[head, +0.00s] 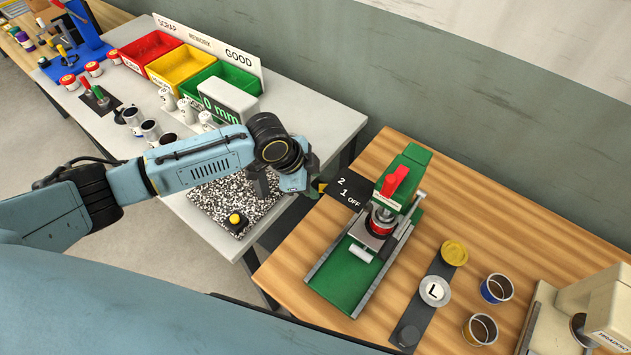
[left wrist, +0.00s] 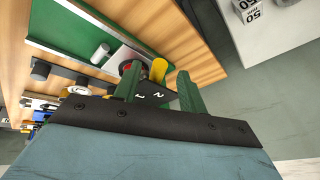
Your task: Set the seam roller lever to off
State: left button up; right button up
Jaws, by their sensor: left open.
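A yellow lever end (head: 320,187) shows at the plate's far-left edge, by the 2 side and away from OFF. The lever (left wrist: 158,69) also shows in the left wrist view, beyond and between the fingertips. My left gripper (head: 313,189) is open beside the plate, its green fingers (left wrist: 158,76) apart. I cannot tell whether they touch the lever. My right gripper is not in view.
A black strip with a silver L-marked disc (head: 434,291) and a yellow lid (head: 454,253) lies right of the machine. Two tins (head: 496,288) and a cream machine (head: 585,315) stand further right. The white table (head: 330,122) with coloured bins is at left, across a gap.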

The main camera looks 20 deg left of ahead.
pick_arm(q)
jog(key=shift+x, duration=1.1)
jog(key=shift+c, duration=0.2)
grip_shut()
